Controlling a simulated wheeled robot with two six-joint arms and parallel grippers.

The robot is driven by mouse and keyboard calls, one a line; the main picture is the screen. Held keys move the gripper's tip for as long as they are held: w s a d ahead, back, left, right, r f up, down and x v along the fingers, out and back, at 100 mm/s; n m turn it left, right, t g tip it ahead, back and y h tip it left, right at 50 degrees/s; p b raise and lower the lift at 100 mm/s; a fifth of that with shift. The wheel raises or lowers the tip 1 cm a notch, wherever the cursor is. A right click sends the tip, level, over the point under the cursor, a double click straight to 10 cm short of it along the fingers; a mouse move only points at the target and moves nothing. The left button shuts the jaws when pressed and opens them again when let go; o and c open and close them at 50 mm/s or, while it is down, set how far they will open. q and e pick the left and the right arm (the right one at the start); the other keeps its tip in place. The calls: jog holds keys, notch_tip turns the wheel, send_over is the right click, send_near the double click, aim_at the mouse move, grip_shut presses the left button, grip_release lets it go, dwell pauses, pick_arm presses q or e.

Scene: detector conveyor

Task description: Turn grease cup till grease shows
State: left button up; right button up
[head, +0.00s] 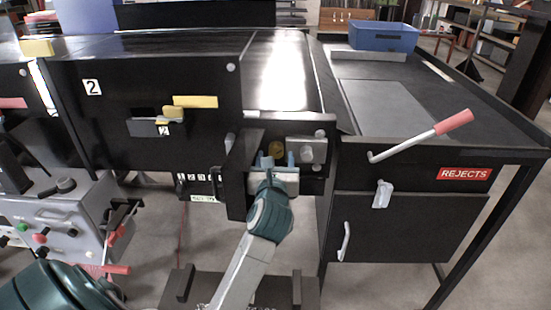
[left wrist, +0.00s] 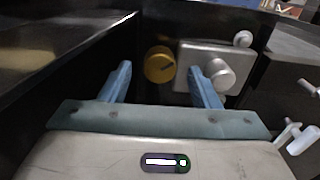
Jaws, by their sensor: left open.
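The grease cup (left wrist: 159,65) is a round brass-yellow cap with a dark slot or mark on its face, set in a dark recess at the conveyor's end. In the head view the cup (head: 277,148) shows just beyond my left gripper (head: 278,160). In the left wrist view my left gripper (left wrist: 163,85) is open, with one blue finger on each side of the cup's line of sight. The fingers look short of the cup, with nothing between them. No grease can be made out. My right gripper is not in view.
A grey metal block with a round knob (left wrist: 220,72) sits right of the cup, close behind the right finger. Dark walls flank the recess. A red-handled lever (head: 430,134) and the rejects table (head: 520,140) with a blue bin (head: 383,37) stand to the right.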

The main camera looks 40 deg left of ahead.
pick_arm(q)
jog(key=shift+x, duration=0.85)
jog(key=shift+s, duration=0.1)
jog(key=c, duration=1)
jog(key=shift+r+m+p, duration=0.2)
jog(key=shift+m+p, duration=0.5)
jog(key=shift+p, duration=0.3)
jog(key=m+p, duration=0.5)
jog(key=p, duration=0.3)
jog(key=shift+d+m+p, duration=0.2)
jog(key=shift+m+p, duration=0.2)
jog(key=shift+f+m+p, duration=0.25)
jog(key=shift+m+p, duration=0.65)
jog(key=shift+p, duration=0.15)
jog(key=o, duration=1)
